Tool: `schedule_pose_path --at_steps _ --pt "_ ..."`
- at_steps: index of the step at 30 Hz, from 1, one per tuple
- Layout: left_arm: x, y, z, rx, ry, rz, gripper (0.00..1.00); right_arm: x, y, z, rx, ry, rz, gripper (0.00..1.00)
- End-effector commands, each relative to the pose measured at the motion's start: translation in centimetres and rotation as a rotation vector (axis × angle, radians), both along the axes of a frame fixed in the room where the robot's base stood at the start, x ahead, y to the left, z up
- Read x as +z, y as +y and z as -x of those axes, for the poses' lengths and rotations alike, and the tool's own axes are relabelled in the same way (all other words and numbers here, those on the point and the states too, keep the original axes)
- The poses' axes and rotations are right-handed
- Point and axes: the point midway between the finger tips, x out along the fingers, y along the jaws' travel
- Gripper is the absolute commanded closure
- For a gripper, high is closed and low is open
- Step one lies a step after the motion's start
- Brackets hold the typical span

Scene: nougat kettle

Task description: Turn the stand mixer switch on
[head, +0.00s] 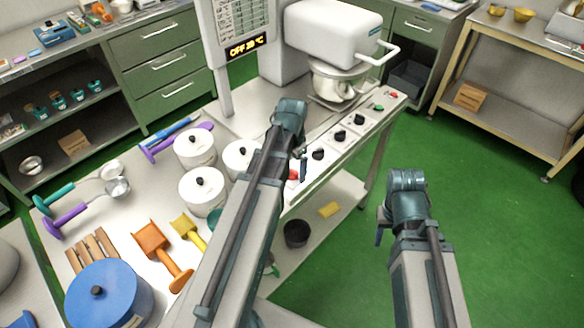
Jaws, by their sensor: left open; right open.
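The white stand mixer (335,35) stands at the back of the steel table, with its metal bowl (340,85) under the head. A control panel (330,147) runs along the table's right edge, with several black knobs, a green button (378,108) and a red button (393,95) near the mixer. I cannot tell which control is the mixer switch. My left gripper (300,168) is open at the panel's near end, close to another red control, mostly hidden by its own arm. My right gripper (380,226) is open over the green floor, right of the table, apart from the panel.
A display (247,47) reads OFF 20 °C. White lidded pots (194,148), scoops (160,250) and a blue pot (107,296) crowd the table's left part. A lower shelf (325,205) lies under the panel. The floor to the right is clear.

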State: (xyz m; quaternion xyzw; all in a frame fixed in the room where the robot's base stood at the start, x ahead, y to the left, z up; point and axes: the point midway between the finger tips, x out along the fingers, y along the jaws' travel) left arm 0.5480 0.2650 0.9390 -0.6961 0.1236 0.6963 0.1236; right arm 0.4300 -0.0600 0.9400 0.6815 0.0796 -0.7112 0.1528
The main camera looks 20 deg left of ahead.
Motion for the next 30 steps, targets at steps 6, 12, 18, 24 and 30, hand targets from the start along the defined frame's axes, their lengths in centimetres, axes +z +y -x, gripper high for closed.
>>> schedule_pose_path --at_steps 6,12,18,24,30 --pt "0.4 0.0 0.0 0.001 0.0 0.0 0.05 0.4 0.0 0.0 0.0 0.0 0.0 0.5" --pt "1.9 0.0 0.0 0.001 0.0 0.0 0.05 1.9 0.0 0.0 0.0 0.0 0.0 0.5" --pt "4.6 0.0 0.0 0.001 0.0 0.0 0.05 4.6 0.0 0.0 0.0 0.0 0.0 0.5" --pt "7.7 0.0 0.0 0.0 0.0 0.0 0.05 7.7 0.0 0.0 0.001 0.0 0.0 0.5" --pt "10.8 0.0 0.0 0.0 0.0 0.0 0.05 10.8 0.0 0.0 0.001 0.0 0.0 0.5"
